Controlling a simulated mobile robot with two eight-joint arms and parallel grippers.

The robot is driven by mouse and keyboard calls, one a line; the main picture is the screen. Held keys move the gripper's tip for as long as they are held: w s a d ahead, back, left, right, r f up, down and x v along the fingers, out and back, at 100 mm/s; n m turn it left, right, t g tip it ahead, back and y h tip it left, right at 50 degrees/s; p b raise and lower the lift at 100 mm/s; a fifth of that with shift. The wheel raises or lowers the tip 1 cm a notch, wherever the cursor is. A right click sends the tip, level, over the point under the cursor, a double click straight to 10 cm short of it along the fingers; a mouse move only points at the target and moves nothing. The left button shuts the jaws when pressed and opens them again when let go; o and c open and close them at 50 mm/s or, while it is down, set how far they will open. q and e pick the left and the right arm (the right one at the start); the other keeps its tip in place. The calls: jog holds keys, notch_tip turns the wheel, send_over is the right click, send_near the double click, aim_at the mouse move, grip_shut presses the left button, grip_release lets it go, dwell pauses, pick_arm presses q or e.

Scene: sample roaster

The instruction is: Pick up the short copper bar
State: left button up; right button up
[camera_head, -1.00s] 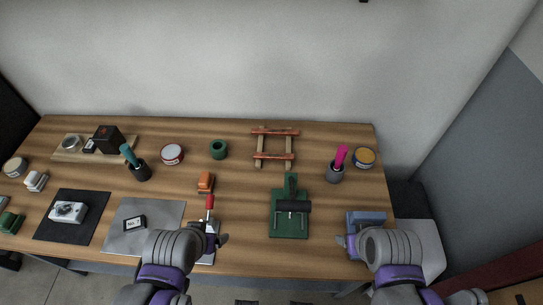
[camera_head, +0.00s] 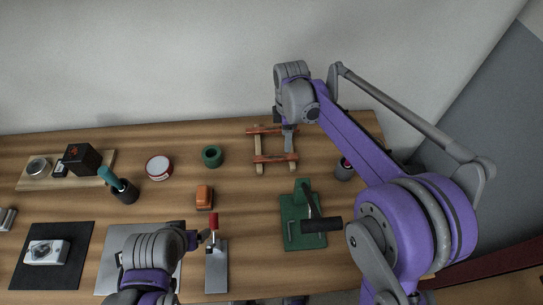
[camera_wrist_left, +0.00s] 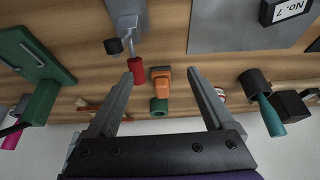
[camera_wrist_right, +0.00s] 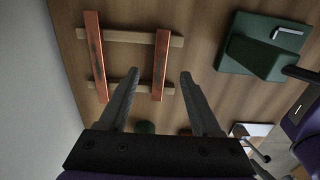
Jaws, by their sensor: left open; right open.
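The short copper bar (camera_head: 276,159) is the front one of two bars lying across a wooden rack (camera_head: 259,143). In the right wrist view the short bar (camera_wrist_right: 161,62) is the right-hand one. The longer copper bar (camera_head: 258,131) lies behind it, nearer the wall, and is the left one in the right wrist view (camera_wrist_right: 94,50). My right gripper (camera_wrist_right: 158,74) is open and empty above the rack, with the short bar showing between its fingers, apart from them. My left gripper (camera_wrist_left: 163,70) is open and empty above the front of the bench, near a red-handled tool (camera_head: 214,221).
A green stand (camera_head: 303,232) with a black roller is in front of the rack. A green ring (camera_head: 212,156) and an orange block (camera_head: 204,197) are to its left. A grey cup (camera_head: 344,170) is to its right, partly behind my right arm. The wall stands behind the bench.

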aim_at(286, 156)
jog(key=f, duration=0.2)
jog(key=shift+s+d+f, duration=0.15)
jog(key=shift+d+f, duration=0.05)
jog(key=shift+f, duration=0.2)
jog(key=shift+f+b, duration=0.45)
jog(key=shift+f, duration=2.6)
grip_shut()
jog(key=shift+r, duration=0.1)
